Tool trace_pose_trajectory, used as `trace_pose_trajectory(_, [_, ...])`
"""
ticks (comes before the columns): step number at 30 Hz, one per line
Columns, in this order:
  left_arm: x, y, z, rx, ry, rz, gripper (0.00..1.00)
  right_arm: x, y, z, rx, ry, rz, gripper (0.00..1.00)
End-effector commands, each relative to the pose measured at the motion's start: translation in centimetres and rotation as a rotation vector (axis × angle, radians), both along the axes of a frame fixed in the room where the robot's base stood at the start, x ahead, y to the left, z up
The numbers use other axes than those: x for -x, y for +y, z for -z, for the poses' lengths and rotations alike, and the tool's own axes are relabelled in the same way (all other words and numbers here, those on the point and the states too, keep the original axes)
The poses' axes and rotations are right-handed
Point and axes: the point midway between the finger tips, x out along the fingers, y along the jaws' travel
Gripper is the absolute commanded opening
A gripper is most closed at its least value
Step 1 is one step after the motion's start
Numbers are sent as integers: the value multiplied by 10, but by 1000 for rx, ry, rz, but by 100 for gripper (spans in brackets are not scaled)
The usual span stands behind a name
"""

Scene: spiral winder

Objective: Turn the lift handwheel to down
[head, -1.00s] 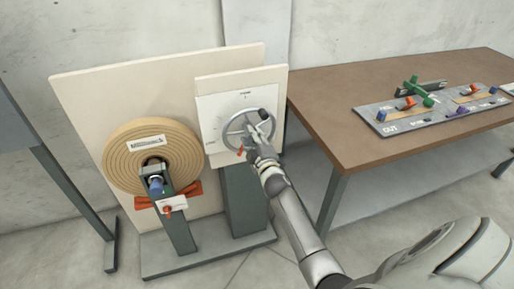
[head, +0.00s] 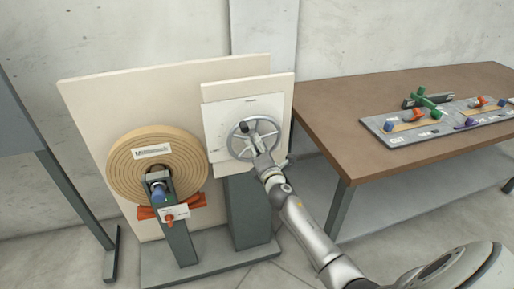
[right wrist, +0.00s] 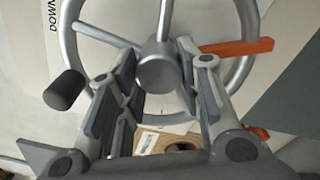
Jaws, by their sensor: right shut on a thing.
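The lift handwheel (head: 253,138) is a grey spoked wheel on a white panel (head: 217,118). My right gripper (head: 262,158) reaches it from the lower right. In the right wrist view the fingers of my right gripper (right wrist: 155,95) are on both sides of the wheel's hub (right wrist: 158,72), shut on the handwheel. A dark knob (right wrist: 65,90) on the wheel is at the left there. An orange pointer (right wrist: 237,47) is on the opposite side. Part of the word DOWN (right wrist: 54,14) shows at the upper left. The gripper hides the pointer in the head view. My left gripper is not in view.
A wound tan roll (head: 125,175) on a stand with orange parts (head: 192,203) is left of the panel. A brown table (head: 340,125) at the right bears a grey board (head: 377,125) with colored parts. Bare floor (head: 75,245) shows at the lower left.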

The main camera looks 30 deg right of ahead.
Motion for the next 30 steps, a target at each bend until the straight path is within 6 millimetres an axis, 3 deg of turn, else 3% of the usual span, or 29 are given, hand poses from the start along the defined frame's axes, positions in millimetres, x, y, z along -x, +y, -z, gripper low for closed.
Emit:
trace_pose_trajectory(14, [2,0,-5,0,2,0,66,1,-1,2,446,111,-1,0])
trace_pose_trajectory(30, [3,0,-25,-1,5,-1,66,1,-3,1,944,230,-3,0])
